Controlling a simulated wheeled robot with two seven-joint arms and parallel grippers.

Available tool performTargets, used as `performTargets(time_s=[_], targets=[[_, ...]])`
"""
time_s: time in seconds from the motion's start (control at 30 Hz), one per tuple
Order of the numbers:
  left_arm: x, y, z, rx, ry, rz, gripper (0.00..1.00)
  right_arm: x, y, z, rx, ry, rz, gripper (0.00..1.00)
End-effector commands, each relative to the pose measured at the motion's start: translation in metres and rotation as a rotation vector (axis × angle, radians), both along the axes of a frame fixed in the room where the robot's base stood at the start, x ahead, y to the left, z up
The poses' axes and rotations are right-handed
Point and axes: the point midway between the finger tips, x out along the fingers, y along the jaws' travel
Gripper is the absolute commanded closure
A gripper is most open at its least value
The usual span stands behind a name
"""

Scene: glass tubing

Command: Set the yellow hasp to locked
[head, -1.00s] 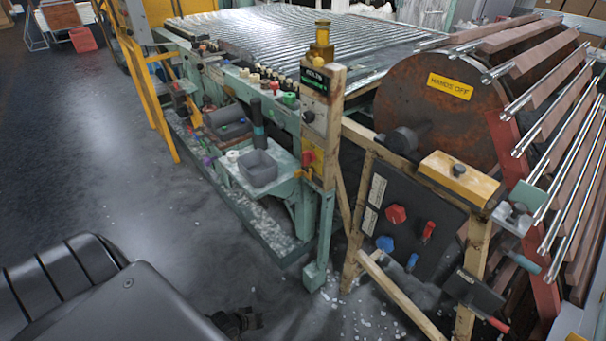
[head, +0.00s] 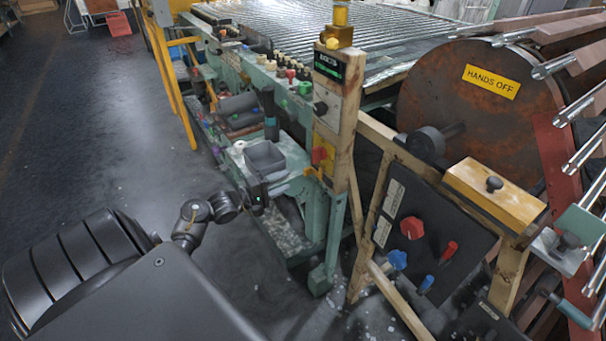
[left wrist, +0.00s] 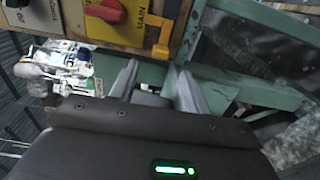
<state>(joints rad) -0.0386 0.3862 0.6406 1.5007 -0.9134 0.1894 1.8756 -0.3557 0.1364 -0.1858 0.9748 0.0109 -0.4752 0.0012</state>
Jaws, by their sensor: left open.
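The yellow hasp (head: 311,173) shows in the head view as a small yellow piece at the lower left of the red switch (head: 320,155) on the wooden post. In the left wrist view the hasp (left wrist: 162,40) hangs at the panel's edge, beside the MAIN label and the red switch (left wrist: 104,11). My left gripper (left wrist: 155,84) is open and empty, with both fingers pointing toward the panel and apart from the hasp. In the head view my left gripper (head: 262,196) is left of and below the hasp. My right gripper is not in view.
The wooden post (head: 345,130) carries a black dial and a display. A grey bin (head: 265,158) stands on the green machine left of it. A dark panel (head: 430,240) with red and blue knobs is to the right. Grey floor is open at left.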

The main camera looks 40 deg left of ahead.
Motion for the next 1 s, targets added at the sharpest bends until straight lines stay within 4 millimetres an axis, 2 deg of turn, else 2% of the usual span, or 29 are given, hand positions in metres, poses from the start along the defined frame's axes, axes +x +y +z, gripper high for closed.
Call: performTargets(time_s=[0.2,0.4,0.6,0.83,0.87,1.0], targets=[[0.040,-0.011,0.000,-0.002,-0.003,0.003,0.53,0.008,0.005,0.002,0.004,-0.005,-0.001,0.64],[0.066,-0.019,-0.001,-0.001,0.000,0.004,0.53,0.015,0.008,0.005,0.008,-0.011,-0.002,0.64],[0.076,-0.021,-0.001,-0.001,0.001,0.006,0.53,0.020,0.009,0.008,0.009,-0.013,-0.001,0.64],[0.076,-0.021,-0.001,0.000,0.001,0.006,0.53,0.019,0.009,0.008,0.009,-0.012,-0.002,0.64],[0.076,-0.021,-0.001,0.000,0.001,0.006,0.54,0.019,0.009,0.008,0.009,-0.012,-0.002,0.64],[0.076,-0.021,-0.001,0.000,0.001,0.006,0.72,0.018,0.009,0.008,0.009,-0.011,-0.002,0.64]])
